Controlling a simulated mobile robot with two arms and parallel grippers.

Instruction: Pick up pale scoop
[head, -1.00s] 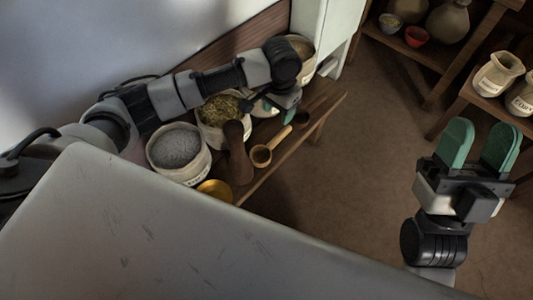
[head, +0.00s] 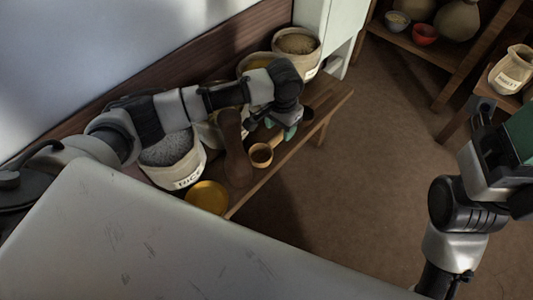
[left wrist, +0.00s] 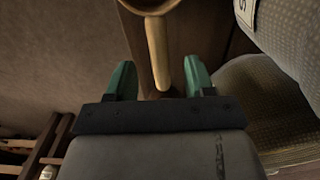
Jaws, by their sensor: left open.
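The pale scoop is light wood. In the head view its round bowl (head: 261,154) shows on the bench beside a dark wooden pestle-like piece. In the left wrist view the scoop's handle (left wrist: 158,50) points down toward the gap between the green fingertips of my left gripper (left wrist: 158,82). The fingers are apart, one on either side of the handle's end, and not closed on it. My right gripper (head: 510,145) is cut by the right edge of the head view.
The bench (head: 329,99) holds a sack of grey grain (head: 168,150), a yellow bowl (head: 207,197), the dark wooden piece (head: 235,150) and another sack (head: 297,45). Shelves with a red bowl (head: 425,34) and jars stand at right. The floor between is clear.

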